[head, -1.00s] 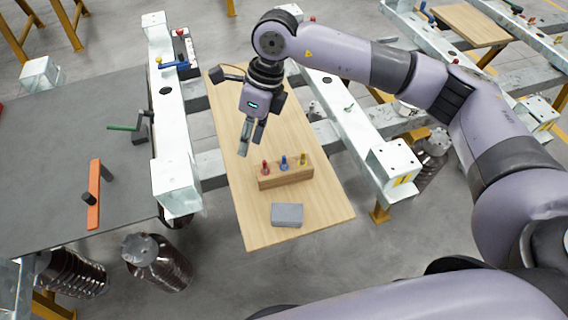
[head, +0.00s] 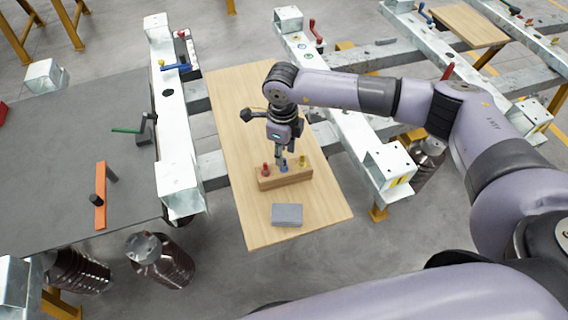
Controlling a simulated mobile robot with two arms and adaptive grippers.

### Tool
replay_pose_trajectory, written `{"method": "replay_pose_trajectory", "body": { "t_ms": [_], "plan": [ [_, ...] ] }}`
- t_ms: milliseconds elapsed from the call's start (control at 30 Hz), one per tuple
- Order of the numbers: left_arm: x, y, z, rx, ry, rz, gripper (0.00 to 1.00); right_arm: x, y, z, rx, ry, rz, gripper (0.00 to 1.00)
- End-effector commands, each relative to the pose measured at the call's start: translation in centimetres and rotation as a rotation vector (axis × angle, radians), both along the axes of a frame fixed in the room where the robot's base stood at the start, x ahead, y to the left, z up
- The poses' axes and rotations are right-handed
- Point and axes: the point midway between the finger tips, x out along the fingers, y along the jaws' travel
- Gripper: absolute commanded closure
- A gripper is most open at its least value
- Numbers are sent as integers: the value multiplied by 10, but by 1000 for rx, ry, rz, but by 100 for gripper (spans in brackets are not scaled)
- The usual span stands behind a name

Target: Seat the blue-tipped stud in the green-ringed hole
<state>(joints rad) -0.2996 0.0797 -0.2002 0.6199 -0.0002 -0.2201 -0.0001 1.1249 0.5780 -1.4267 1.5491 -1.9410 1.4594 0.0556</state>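The blue-tipped stud (head: 284,167) stands in the middle of a wooden block (head: 270,183), between a red-tipped stud (head: 265,168) and a yellow-tipped stud (head: 302,161). My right gripper (head: 283,161) points down over the block with its fingertips at the blue-tipped stud. The fingers partly cover the stud, and I cannot tell whether they grip it. Small ringed holes (head: 303,46) show on the pale metal beam beyond the board; their ring colours are too small to tell surely. My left gripper is not in view.
The block rests on a wooden board (head: 240,222) with a grey box (head: 287,214) nearer me. A red handle (head: 316,32) rises from the beam by the ringed holes. A dark table (head: 60,150) with an orange bar (head: 100,195) lies at left.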

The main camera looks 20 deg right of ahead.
Motion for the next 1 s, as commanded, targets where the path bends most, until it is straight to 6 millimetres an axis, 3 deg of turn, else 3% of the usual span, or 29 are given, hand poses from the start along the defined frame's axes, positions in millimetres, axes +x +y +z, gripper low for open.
{"method": "replay_pose_trajectory", "body": {
  "t_ms": [233,400,667,1000],
  "plan": [
    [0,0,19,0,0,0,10,-3,-3,-28,-2,4,-2,67],
    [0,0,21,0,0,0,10,-2,-3,-49,0,1,-1,67],
    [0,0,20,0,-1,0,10,-2,-3,-53,1,-1,-1,67],
    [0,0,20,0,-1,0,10,-2,-3,-52,1,1,-1,89]
  ]
}}
